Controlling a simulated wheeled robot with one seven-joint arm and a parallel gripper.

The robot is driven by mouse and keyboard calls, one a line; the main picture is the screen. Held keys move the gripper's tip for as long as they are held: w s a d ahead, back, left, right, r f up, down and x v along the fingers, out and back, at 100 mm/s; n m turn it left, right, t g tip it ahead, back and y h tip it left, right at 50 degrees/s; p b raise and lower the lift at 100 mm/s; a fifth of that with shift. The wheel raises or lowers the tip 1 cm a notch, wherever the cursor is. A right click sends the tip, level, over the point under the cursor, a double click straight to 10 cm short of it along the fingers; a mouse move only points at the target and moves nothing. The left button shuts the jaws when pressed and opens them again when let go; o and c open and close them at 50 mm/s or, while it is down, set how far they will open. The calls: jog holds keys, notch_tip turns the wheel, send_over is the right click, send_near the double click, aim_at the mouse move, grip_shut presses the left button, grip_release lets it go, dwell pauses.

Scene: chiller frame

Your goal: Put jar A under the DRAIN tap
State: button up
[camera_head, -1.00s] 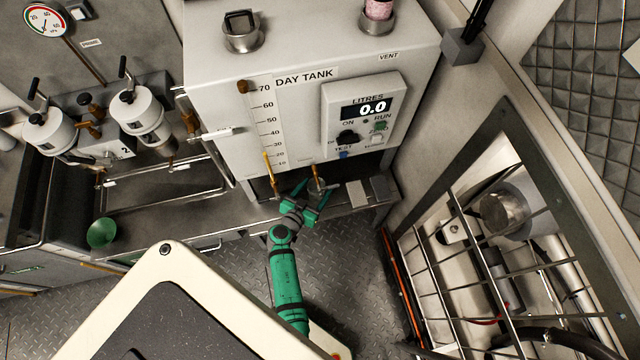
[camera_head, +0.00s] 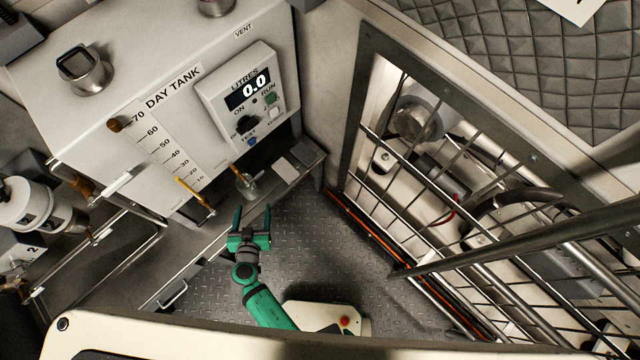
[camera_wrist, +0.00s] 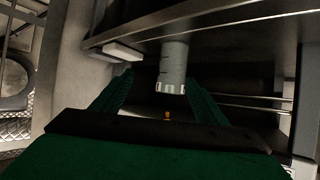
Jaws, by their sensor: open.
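A small clear jar (camera_head: 251,188) stands upright on the ledge below the day tank, at the right-hand brass-handled tap (camera_head: 236,171). No letter on the jar or tap label is readable. My green gripper (camera_head: 252,208) is open and empty, in front of the jar and apart from it, with its fingers pointing at the ledge. The wrist view seems upside down; there the jar (camera_wrist: 173,66) shows between and beyond the open fingers (camera_wrist: 158,88), with its metal-coloured rim downward in the picture. A small orange tip (camera_wrist: 168,116) shows near that rim.
Another tap with a yellow handle (camera_head: 194,192) is left of the jar. A barred frame (camera_head: 440,170) stands at right. The floor (camera_head: 310,240) between is clear.

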jog(key=s+d+r+g, duration=0.1)
jog(key=s+d+r, duration=0.5)
jog(key=s+d, duration=0.5)
jog(key=s+d+r+t, duration=0.1)
jog(key=s+d+r, duration=0.1)
jog(key=d+r, duration=0.2)
jog(key=s+d+r+m+t+h, duration=0.1)
jog(key=d+r, duration=0.4)
jog(key=r, duration=0.6)
jog(key=s+d+r+t+h, duration=0.1)
jog(key=s+d+r+t, duration=0.1)
jog(key=d+r, duration=0.3)
notch_tip(320, 180, up, 3)
jog(key=shift+s+r+m, duration=0.2)
jog(key=shift+s+m, duration=0.1)
jog(key=shift+s, duration=0.1)
jog(key=c, duration=0.9)
jog(key=shift+a, duration=0.2)
